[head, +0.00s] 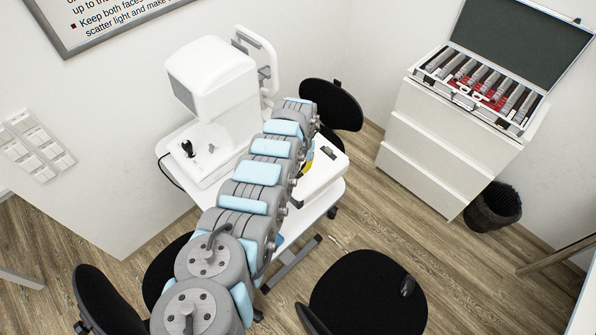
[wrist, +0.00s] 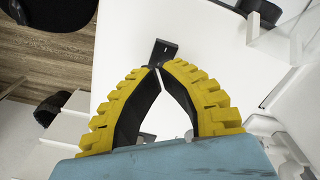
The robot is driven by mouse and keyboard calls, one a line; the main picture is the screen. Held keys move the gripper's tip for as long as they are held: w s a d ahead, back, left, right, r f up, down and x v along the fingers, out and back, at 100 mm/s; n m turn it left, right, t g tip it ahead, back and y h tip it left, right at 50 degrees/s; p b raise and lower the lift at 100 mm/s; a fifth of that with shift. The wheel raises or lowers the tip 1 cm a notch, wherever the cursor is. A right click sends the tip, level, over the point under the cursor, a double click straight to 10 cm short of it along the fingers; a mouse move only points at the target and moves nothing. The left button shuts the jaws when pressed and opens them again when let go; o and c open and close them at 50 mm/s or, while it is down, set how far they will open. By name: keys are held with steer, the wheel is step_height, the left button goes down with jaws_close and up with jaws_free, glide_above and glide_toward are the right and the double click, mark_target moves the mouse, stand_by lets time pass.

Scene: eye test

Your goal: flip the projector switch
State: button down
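A small black piece (head: 327,152), possibly the switch, sits on a white box (head: 318,178) at the table's right side in the head view. A dark oblong piece with a small mark (wrist: 163,52), likely the same one, shows just beyond my fingertips in the wrist view. My gripper (wrist: 157,68) has yellow ribbed fingers with black inner faces; their tips meet and nothing shows between them. The tips are very close to the dark piece; I cannot tell whether they touch it. In the head view my arm hides most of the gripper, with only a bit of yellow showing.
A white eye-test instrument (head: 212,85) with a joystick stands on the white table (head: 175,148), left of my arm. Several wall switches (head: 36,146) are at far left. Black stools (head: 368,295), a drawer cabinet (head: 440,140) with an open lens case (head: 485,85), and a bin (head: 493,207) stand around.

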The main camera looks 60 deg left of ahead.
mark_target(300, 173)
steer(key=shift+r+p, duration=2.25)
steer(key=shift+f, duration=0.1)
